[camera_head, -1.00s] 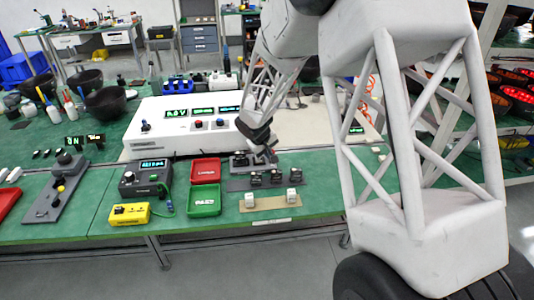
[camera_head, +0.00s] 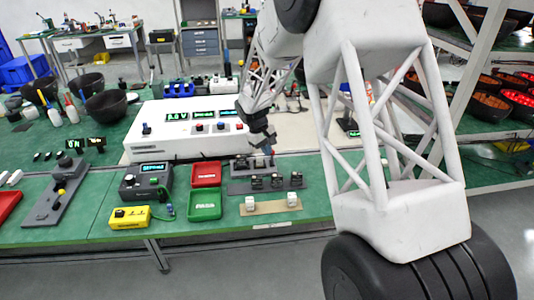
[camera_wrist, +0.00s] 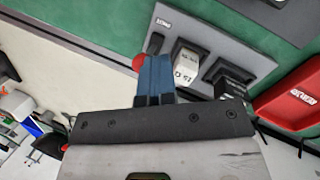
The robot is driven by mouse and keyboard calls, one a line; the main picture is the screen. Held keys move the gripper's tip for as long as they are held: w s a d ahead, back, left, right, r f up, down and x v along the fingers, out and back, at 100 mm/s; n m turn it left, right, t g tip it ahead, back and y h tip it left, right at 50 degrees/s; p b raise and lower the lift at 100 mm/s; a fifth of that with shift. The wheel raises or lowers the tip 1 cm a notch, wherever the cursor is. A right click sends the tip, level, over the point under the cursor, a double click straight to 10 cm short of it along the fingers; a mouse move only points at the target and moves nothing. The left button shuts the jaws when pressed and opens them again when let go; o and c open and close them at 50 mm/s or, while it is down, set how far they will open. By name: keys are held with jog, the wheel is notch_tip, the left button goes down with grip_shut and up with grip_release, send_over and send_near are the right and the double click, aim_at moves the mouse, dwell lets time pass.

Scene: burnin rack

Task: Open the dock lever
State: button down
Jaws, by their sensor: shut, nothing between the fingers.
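A grey dock plate (camera_head: 239,169) lies on the green bench in front of the white instrument, partly hidden by my arm. In the wrist view the dock plate (camera_wrist: 212,33) carries a label, a dark slot-like part, a pale marked block (camera_wrist: 184,72) and a black block (camera_wrist: 231,84). A red knob (camera_wrist: 138,62), apparently the lever's, shows just beside my blue fingertips; its shaft is hidden, and I cannot tell whether they touch. My gripper (camera_wrist: 154,80) is shut and empty, and in the head view my gripper (camera_head: 268,151) is low over the plate.
A white instrument (camera_head: 160,143) stands behind. A red tray (camera_head: 206,175) and green tray (camera_head: 204,206) lie to the left, beside a dark meter (camera_head: 142,182) and yellow box (camera_head: 128,217). In front are a second grey strip (camera_head: 240,186) and a tan strip (camera_head: 270,208).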

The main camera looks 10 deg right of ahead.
jog(key=shift+w+g, duration=0.75)
jog(key=shift+g, duration=0.25)
jog(key=shift+r, duration=0.2)
jog(key=shift+r, duration=0.6)
jog(key=shift+s+r, duration=0.1)
jog(key=shift+s+a+r, duration=0.35)
jog(key=shift+s+a, duration=0.2)
jog(key=shift+a, duration=0.1)
jog(key=a+v, duration=0.1)
jog(key=v, duration=0.9)
jog(key=shift+w+a, duration=0.15)
jog(key=shift+a, duration=0.1)
